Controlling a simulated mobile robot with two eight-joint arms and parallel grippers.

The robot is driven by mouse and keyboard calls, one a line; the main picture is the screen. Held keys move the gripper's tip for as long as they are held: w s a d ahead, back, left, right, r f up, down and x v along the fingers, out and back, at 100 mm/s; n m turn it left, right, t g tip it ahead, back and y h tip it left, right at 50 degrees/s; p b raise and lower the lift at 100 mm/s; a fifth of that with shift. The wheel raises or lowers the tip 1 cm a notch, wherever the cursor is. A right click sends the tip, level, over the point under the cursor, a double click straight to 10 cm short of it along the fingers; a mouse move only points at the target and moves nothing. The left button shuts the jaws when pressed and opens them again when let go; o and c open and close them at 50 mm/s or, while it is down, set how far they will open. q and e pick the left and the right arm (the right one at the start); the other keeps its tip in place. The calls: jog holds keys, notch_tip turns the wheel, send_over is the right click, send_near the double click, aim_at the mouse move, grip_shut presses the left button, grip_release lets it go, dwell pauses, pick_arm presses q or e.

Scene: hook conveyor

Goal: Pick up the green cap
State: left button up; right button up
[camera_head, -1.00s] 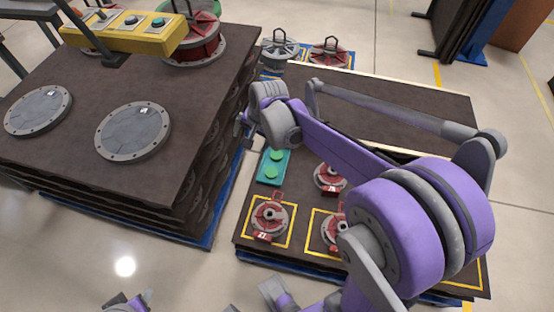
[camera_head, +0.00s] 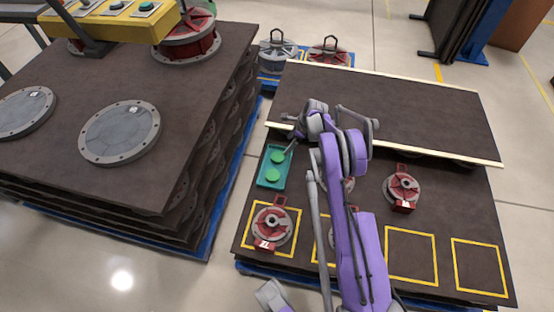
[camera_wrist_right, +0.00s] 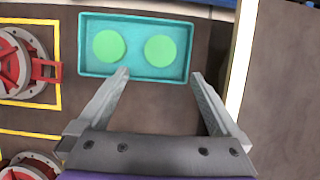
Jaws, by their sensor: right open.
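Two round green caps lie side by side in a teal tray. In the head view the far cap (camera_head: 279,157) and the near cap (camera_head: 273,175) show, with the tray (camera_head: 262,181) around them. In the right wrist view one cap (camera_wrist_right: 109,46) is at the left and the other cap (camera_wrist_right: 160,50) at the right of the tray (camera_wrist_right: 84,58). My right gripper (camera_wrist_right: 160,76) is open and empty, its fingertips pointing at the tray's near edge. In the head view the right gripper (camera_head: 292,144) is beside the tray's far end.
Red and grey round parts (camera_head: 271,228) (camera_head: 402,189) stand on the dark work table, some in yellow squares. A raised dark board (camera_head: 395,104) with a pale edge lies behind. A stacked platform (camera_head: 180,110) with grey discs is at the left. Two yellow squares at right are empty.

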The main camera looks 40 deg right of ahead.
send_over(278, 156)
jog(key=s+d, duration=0.2)
notch_tip(278, 156, down, 5)
jog(key=shift+s+a+f+b, duration=0.1)
jog(key=shift+f+b, duration=0.05)
jog(key=shift+b, duration=0.25)
jog(key=shift+b+x, duration=0.5)
jog(key=shift+x, duration=2.2)
jog(key=shift+a+r, duration=0.15)
jog(key=shift+r, duration=0.05)
jog(key=c, duration=1.2)
